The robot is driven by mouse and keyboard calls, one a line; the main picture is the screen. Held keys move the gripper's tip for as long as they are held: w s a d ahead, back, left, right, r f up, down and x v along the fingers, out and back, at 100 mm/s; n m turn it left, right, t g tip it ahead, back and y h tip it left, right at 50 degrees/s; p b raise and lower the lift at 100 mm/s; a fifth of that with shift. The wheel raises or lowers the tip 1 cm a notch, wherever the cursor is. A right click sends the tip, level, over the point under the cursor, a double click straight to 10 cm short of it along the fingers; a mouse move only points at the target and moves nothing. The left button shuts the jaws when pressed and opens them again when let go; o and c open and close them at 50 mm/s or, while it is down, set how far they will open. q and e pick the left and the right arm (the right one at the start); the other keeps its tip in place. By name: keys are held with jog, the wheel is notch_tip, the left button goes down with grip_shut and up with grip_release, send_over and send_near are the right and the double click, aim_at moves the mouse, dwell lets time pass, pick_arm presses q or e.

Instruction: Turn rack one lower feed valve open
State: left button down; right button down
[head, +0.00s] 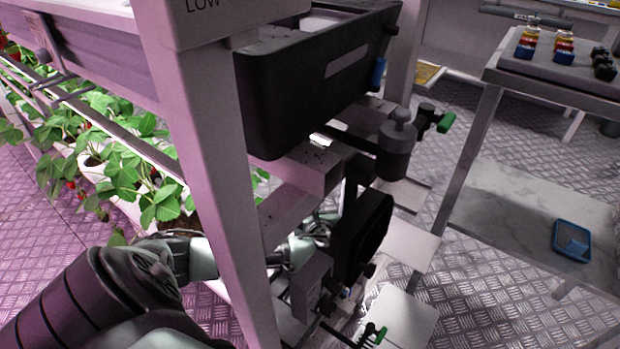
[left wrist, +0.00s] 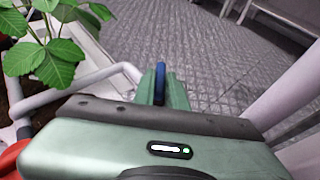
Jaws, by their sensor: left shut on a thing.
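A narrow blue handle (left wrist: 160,83), which looks like the valve lever, stands upright between the fingertips of my left gripper (left wrist: 161,88) in the left wrist view. The fingers are shut on it. The valve body under it is hidden by the gripper. In the head view my left arm comes in from the lower left and passes behind the pale rack post (head: 228,190). That post hides part of the arm, and I cannot make out the fingertips or the held handle there. My right gripper is not in view.
Strawberry plants (head: 125,165) fill the rack on the left. A black tank (head: 310,85) with another blue handle (head: 378,73) is above. Green handles show at right (head: 446,122) and below (head: 380,335). A cart (head: 540,200) holds a blue tray (head: 572,241).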

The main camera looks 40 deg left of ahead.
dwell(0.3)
pick_arm(q)
jog(key=c, duration=1.4)
grip_release()
jog(key=shift+c, duration=0.2)
